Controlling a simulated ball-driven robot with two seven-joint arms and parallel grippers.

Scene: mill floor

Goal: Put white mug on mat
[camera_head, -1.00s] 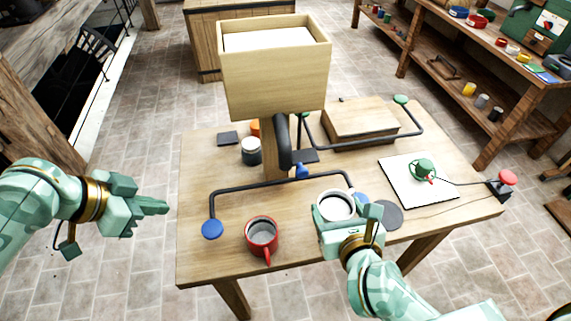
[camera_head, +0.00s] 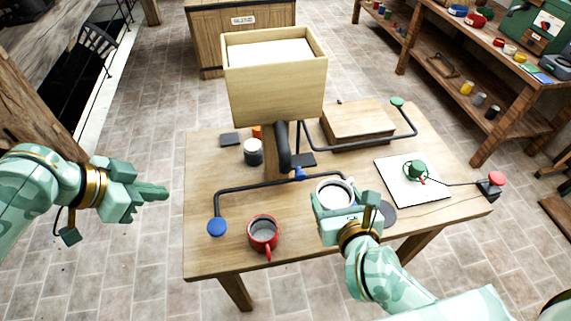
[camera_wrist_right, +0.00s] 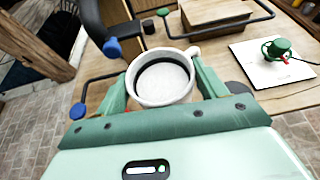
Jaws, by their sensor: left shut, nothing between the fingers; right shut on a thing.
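The white mug (camera_head: 327,207) is upright near the table's front edge, with dark contents or a dark interior band. My right gripper (camera_head: 345,222) is shut on it; in the right wrist view the mug (camera_wrist_right: 160,92) sits between the two green fingers, handle toward the upper right. Whether its base touches the table is hidden. Which thing is the mat is unclear: a dark round disc (camera_head: 388,213) lies just right of my right gripper, and a white square sheet (camera_head: 405,195) lies further right. My left gripper (camera_head: 165,192) is shut and empty, left of the table.
A red mug (camera_head: 263,232) stands left of the white mug. A dark bent pipe with a blue knob (camera_head: 217,228) runs behind both. A green object (camera_head: 415,169) sits on the white sheet, wired to a red button (camera_head: 496,179). A wooden hopper (camera_head: 275,90) rises at the back.

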